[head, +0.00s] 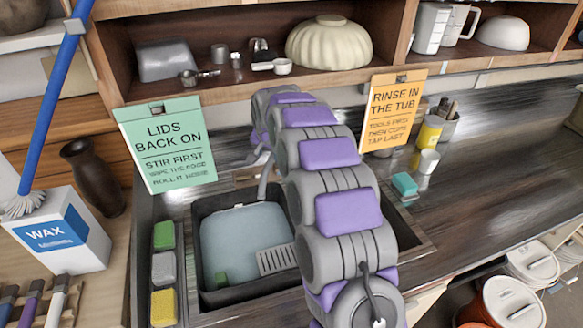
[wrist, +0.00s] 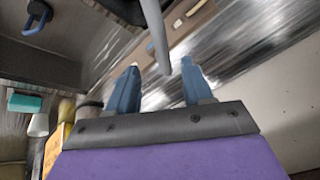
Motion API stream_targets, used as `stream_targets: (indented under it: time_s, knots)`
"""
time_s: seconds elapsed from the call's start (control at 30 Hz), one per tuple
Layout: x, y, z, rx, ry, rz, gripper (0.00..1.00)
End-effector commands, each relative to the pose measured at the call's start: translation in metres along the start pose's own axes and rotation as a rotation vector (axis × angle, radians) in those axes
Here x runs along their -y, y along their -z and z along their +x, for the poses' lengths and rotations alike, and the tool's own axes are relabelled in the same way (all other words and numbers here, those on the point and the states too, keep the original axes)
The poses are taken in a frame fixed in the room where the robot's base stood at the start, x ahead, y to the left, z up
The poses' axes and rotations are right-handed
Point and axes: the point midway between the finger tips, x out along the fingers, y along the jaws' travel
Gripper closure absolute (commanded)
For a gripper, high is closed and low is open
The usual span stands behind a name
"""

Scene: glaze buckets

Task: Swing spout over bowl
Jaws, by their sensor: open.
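The grey spout (head: 264,178) rises behind the sink bowl (head: 198,262) in the head view, partly covered by my arm. The sink is dark-rimmed with a pale blue-grey inside. In the wrist view the spout (wrist: 154,30) comes down from the top edge, and its lower end lies between my fingertips in the picture. My gripper (wrist: 160,72) is open, with one blue-grey finger to each side of the spout; I cannot tell whether either touches it. My gripper is hidden behind my arm in the head view.
Several sponges (head: 163,268) line the sink's left side. A teal sponge (head: 404,184) and white cup (head: 428,161) stand right of it. Two signs, green (head: 166,143) and orange (head: 392,110), hang from the shelf above. A cream ribbed bowl (head: 330,43) sits on that shelf. The right counter is mostly clear.

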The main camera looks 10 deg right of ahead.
Motion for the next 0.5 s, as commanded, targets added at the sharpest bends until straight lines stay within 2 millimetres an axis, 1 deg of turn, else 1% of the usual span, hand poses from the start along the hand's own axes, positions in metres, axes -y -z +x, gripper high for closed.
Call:
stream_targets:
  time_s: [0.03,0.2,0.47,0.5]
  knots:
    - [0.001,0.0,-0.011,-0.002,0.0,-0.001,0.49]
    - [0.002,-0.001,-0.042,-0.001,0.0,-0.001,0.49]
    - [0.002,0.0,-0.088,-0.002,-0.001,-0.002,0.49]
    - [-0.004,-0.005,-0.089,0.005,-0.006,-0.004,0.49]
